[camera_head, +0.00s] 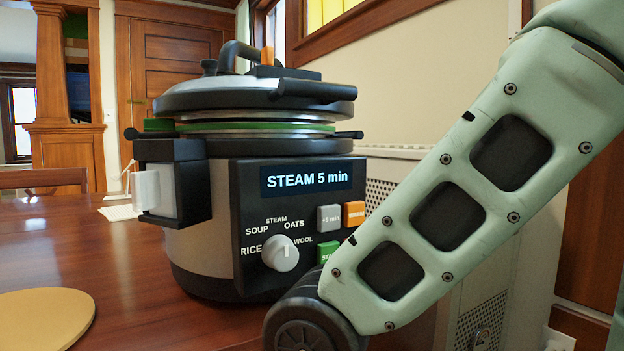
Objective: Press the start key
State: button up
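The cooker (258,170) stands upright on the wooden table, with a dark front panel and a display (307,179) reading "STEAM 5 min". The green start key (327,251) is at the panel's lower right, its right part hidden by my arm. Above it are a grey "+5 min" key (328,218) and an orange key (353,213). A white dial (281,253) sits to its left among the words RICE, SOUP, STEAM, OATS and WOOL. My arm crosses the right side in front of the cooker. My gripper is out of view.
The wooden table (100,265) is largely clear left of the cooker. A round tan board (42,318) lies at the front left. A light metal cabinet with perforated panels (482,318) stands at the right, partly behind my arm.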

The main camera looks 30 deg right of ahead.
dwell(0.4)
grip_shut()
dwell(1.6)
